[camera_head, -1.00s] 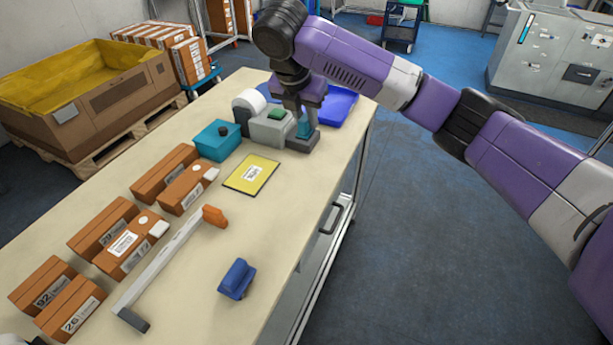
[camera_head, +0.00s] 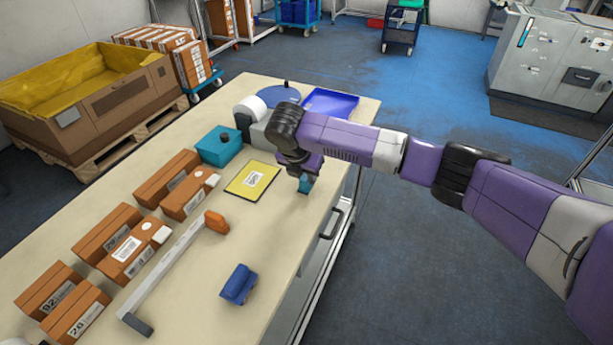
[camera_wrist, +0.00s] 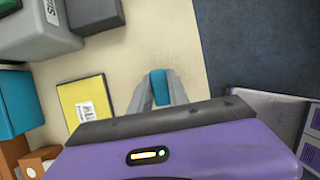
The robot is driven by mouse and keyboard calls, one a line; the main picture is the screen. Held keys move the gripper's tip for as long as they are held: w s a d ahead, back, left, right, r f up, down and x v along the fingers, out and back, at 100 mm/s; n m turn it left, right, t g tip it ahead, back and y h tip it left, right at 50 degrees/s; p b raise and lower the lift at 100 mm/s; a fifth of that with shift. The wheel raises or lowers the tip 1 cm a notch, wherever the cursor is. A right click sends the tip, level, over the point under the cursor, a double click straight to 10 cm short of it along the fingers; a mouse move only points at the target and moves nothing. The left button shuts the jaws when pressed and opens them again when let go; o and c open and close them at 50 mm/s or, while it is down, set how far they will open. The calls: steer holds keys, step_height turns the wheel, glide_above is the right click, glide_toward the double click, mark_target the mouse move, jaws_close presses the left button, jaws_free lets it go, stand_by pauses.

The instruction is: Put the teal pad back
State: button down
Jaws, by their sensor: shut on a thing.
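The teal pad (camera_head: 306,184) is held between the fingers of my gripper (camera_head: 304,180), which is shut on it. In the wrist view the teal pad (camera_wrist: 159,87) shows at the tips of my grey fingers (camera_wrist: 159,92), over bare tabletop. In the head view my gripper is near the table's right edge, to the right of the yellow pad (camera_head: 252,180). Whether the teal pad touches the table is hard to tell. The yellow pad also shows in the wrist view (camera_wrist: 85,105), left of my fingers.
A teal box (camera_head: 217,147) stands left of the yellow pad. Grey equipment (camera_head: 258,134) and a blue tray (camera_head: 331,102) are at the table's far end. Orange boxes (camera_head: 188,194) line the left side. A white bar (camera_head: 165,265) and a blue block (camera_head: 239,284) lie nearer.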

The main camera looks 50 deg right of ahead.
steer(key=shift+f, duration=0.35)
steer(key=shift+f, duration=0.15)
steer(key=c, duration=1.3)
jaws_free()
steer(key=shift+o, duration=0.2)
steer(key=b+v, duration=0.1)
steer(key=v, duration=1.1)
